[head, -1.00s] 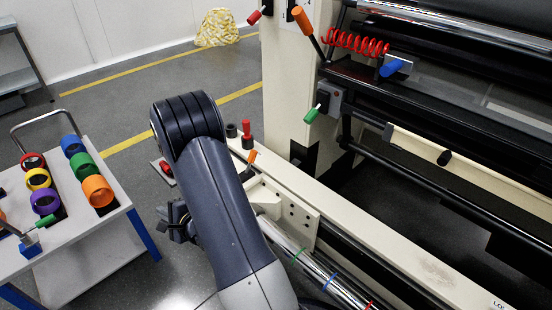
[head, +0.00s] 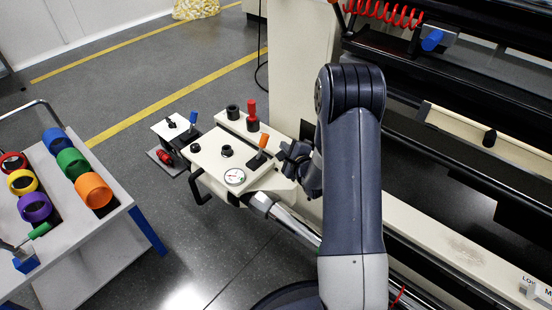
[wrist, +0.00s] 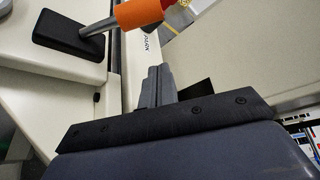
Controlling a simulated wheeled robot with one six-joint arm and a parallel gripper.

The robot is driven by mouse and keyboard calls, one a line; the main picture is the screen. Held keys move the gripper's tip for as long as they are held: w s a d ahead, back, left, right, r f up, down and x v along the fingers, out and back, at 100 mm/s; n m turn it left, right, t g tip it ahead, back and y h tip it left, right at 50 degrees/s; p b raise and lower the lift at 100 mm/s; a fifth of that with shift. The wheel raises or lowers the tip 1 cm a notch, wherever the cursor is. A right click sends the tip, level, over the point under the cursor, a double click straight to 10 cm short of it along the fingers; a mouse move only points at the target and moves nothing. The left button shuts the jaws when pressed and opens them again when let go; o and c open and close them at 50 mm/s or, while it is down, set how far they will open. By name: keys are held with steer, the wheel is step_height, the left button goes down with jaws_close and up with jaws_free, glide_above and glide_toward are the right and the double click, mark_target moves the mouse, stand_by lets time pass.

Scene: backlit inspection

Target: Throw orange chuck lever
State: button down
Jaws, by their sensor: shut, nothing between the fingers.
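The orange chuck lever (head: 264,141) stands tilted on the cream machine end block (head: 213,158), rising from a black slotted base. In the wrist view the lever's orange grip (wrist: 139,13) is at the top, with its metal shank running down left to the black base (wrist: 68,34). My gripper (head: 284,151) is just right of the lever in the head view. In the wrist view my gripper (wrist: 159,72) is shut and empty, its fingertips below the orange grip, with a gap in the picture. I cannot tell the exact depth between them.
A red-knobbed post (head: 252,112), a black knob (head: 233,112), a gauge (head: 234,177) and a blue-tipped lever (head: 193,119) surround the lever. Machine rollers fill the right. A cart (head: 101,247) with coloured rings stands left; floor between is open.

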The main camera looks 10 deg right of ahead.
mark_target(262, 147)
steer(key=x, duration=0.3)
steer(key=shift+w+d+f+b, duration=0.15)
steer(key=shift+w+b, duration=0.1)
steer(key=shift+b, duration=0.15)
steer(key=shift+s+a+r, duration=0.3)
steer(key=shift+a+r, duration=0.1)
steer(key=shift+a, duration=0.15)
steer(key=shift+s+a+r, duration=0.35)
steer(key=shift+a+r, duration=0.05)
steer(key=shift+a, duration=0.15)
steer(key=shift+s+a+r+b, duration=0.25)
steer(key=shift+a+r+b, duration=0.1)
steer(key=shift+a, duration=0.15)
steer(key=shift+d, duration=0.1)
